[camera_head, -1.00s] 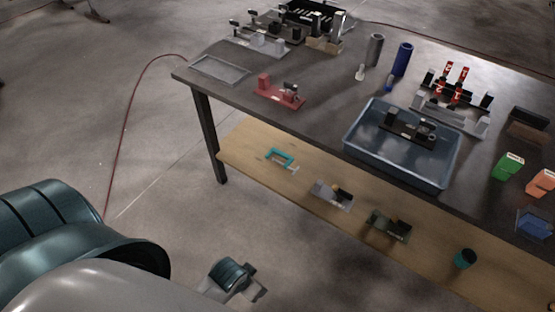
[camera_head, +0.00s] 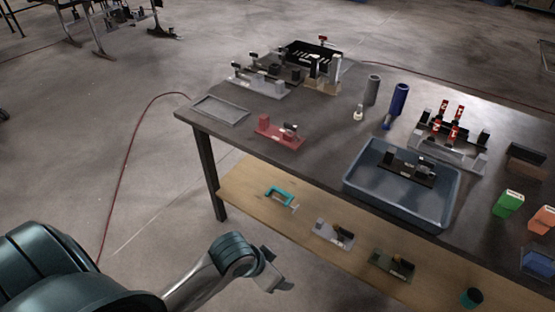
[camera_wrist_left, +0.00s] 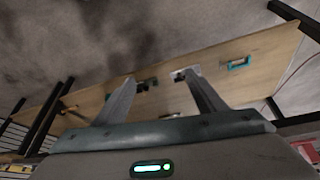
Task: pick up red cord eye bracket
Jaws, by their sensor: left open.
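The red bracket (camera_head: 278,133) lies on the dark tabletop near its front left edge. It has a flat base, an upright block at its left end and a small dark and light fitting near its right end. My left gripper (camera_head: 279,278) is in front of the table, low and well apart from the bracket. In the left wrist view its two fingers (camera_wrist_left: 160,79) are spread with nothing between them, facing the wooden lower shelf. I cannot make out the red bracket in that view. My right gripper is not in view.
A grey tray (camera_head: 222,110) lies left of the bracket, and a blue-grey bin (camera_head: 357,190) holding a black part stands right. The table's front edge (camera_head: 310,182) overhangs the wooden shelf (camera_head: 240,190), which holds a teal frame (camera_head: 281,196) and several small parts.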

